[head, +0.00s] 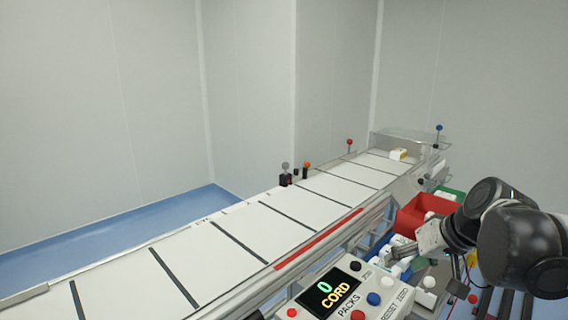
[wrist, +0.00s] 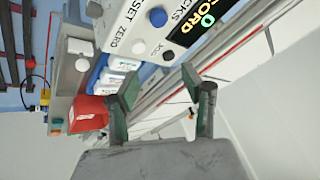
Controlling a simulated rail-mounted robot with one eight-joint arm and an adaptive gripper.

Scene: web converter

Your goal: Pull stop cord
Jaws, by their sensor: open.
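A red line that looks like the stop cord (head: 320,238) runs along the near side rail of the conveyor. In the wrist view the thin red line (wrist: 235,46) crosses diagonally beyond my right-hand finger. My gripper (head: 392,253) is beside the control panel, to the right of and apart from the red line. In the wrist view my gripper (wrist: 158,86) has its fingers spread, with nothing between them. The control panel's display (head: 332,292) reads 0 and CORD.
The control panel (wrist: 128,38) with several buttons is close to my fingers. A red bin (head: 424,207) and white packs (wrist: 116,78) lie near my gripper. The conveyor (head: 262,232) carries dark crossbars, with a pack (head: 398,154) at its far end.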

